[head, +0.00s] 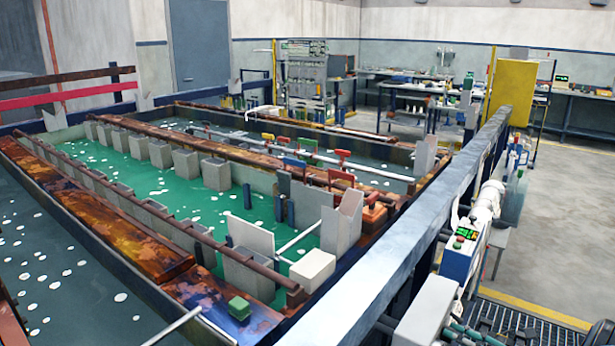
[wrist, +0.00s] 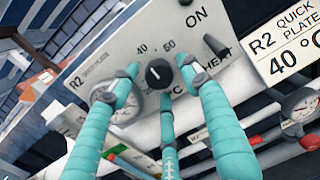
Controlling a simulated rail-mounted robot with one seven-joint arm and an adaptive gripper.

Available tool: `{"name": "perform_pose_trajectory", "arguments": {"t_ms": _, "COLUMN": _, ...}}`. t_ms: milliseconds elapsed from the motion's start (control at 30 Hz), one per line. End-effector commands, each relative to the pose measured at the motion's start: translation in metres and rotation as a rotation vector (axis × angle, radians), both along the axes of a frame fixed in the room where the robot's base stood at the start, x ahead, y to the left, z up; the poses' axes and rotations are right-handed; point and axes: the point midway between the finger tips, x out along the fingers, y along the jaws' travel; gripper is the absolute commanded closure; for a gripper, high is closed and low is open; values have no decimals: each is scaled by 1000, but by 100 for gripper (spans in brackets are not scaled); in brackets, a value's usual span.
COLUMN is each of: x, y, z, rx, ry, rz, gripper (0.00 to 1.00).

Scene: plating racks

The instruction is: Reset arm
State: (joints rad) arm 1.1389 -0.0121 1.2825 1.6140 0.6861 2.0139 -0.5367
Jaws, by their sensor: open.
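My gripper (wrist: 159,67) shows in the wrist view with teal, ribbed fingers spread open. Its fingertips are around a round black knob (wrist: 158,74) on a tilted white control panel (wrist: 112,52). Two fingertips are on either side of the knob and a third is just below it. I see nothing held, and I cannot tell whether any fingertip touches the knob or panel. The marks 40 and 50 stand above the knob; its exact setting is unclear. I cannot make out my gripper for certain in the head view.
In the wrist view, a gauge (wrist: 118,100) lies behind the left finger. A black switch (wrist: 216,46) sits near HEAT, beside an "R2 QUICK PLATE 40" label (wrist: 285,45). Another gauge (wrist: 300,103) is at right. The head view shows green-liquid tanks (head: 150,178) and a long rail (head: 400,240).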

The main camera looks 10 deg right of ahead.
Motion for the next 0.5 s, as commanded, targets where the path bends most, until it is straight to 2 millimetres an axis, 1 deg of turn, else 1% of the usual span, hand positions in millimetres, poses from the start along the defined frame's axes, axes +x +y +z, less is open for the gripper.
{"name": "perform_pose_trajectory", "arguments": {"t_ms": 33, "x": -3, "y": -4, "z": 6, "rx": 31, "ry": 30, "rz": -7, "gripper": 53}}
{"name": "perform_pose_trajectory", "arguments": {"t_ms": 200, "x": -3, "y": -3, "z": 4, "rx": 116, "ry": 106, "rz": -8, "gripper": 53}}
{"name": "perform_pose_trajectory", "arguments": {"t_ms": 500, "x": -3, "y": -4, "z": 2, "rx": 151, "ry": 139, "rz": -7, "gripper": 53}}
